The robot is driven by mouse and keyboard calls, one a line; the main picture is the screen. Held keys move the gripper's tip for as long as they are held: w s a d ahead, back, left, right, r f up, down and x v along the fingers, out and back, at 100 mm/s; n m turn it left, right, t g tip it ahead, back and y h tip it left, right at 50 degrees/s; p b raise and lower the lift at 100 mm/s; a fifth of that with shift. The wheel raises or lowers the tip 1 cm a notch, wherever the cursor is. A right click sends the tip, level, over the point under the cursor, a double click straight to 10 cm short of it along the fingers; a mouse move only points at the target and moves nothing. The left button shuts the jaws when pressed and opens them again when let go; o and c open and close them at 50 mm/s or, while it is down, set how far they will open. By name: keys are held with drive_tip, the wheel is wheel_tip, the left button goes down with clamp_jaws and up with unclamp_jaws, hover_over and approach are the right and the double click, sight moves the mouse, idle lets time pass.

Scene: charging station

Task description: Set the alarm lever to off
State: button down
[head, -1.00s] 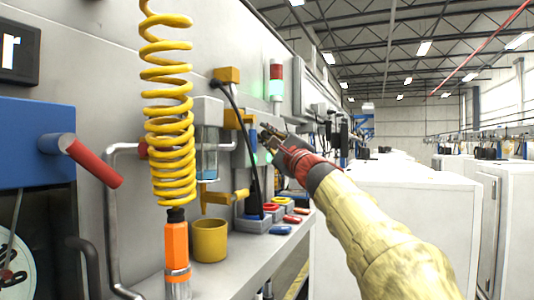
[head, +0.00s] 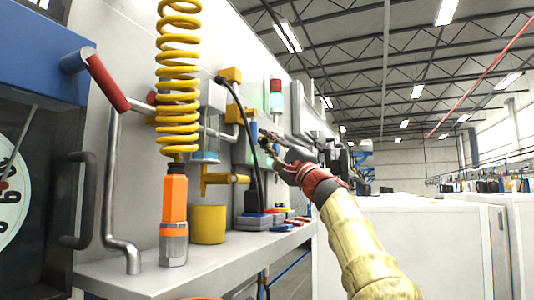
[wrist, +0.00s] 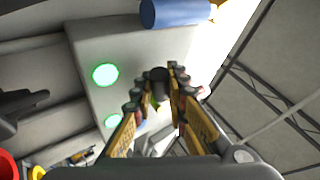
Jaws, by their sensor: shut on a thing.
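In the wrist view, a dark round-ended piece (wrist: 159,82), which looks like a lever end, sits between my fingertips. My gripper (wrist: 160,95) is shut on it; its shaft and base are mostly hidden by the fingers. A pale panel (wrist: 110,45) with two lit green round lights (wrist: 105,75) lies behind and left of the fingers. In the head view my gripper (head: 268,143) reaches to the wall equipment, just right of a black cable; the lever itself is too small to make out there. A lever labelled as the alarm's cannot be read.
A blue cylinder (wrist: 175,12) is just above the fingertips. A yellow coiled hose (head: 178,80), yellow cup (head: 208,224) and red-handled lever (head: 107,82) are left. White cabinets (head: 405,240) stand right.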

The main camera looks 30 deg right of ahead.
drive_tip(key=n+y, duration=0.1)
drive_tip(key=f+n+y+b, duration=0.1)
drive_tip(key=n+y+b, duration=0.1)
drive_tip(key=shift+w+d+f+n, duration=0.25)
drive_tip(key=shift+w+n, duration=0.05)
drive_tip(key=shift+d+f+n+g+y+b, duration=0.15)
drive_tip(key=shift+n+g+y, duration=0.15)
drive_tip(key=shift+n+y, duration=0.6)
drive_tip(key=shift+a+n+g+y+b, duration=0.15)
drive_tip(key=shift+n+g+y, duration=0.15)
drive_tip(key=shift+n+y, duration=0.55)
drive_tip(key=shift+w+n+g+y, duration=0.1)
drive_tip(key=shift+n+g+y, duration=0.2)
drive_tip(key=shift+n, duration=0.35)
drive_tip(key=c, duration=2)
unclamp_jaws()
drive_tip(key=shift+c, duration=0.2)
drive_tip(key=shift+s, duration=0.2)
drive_tip(key=shift+d, duration=0.1)
drive_tip(key=v, duration=1.1)
drive_tip(key=shift+s+f, duration=0.2)
drive_tip(key=shift+f, duration=0.2)
drive_tip(key=shift+d, duration=0.15)
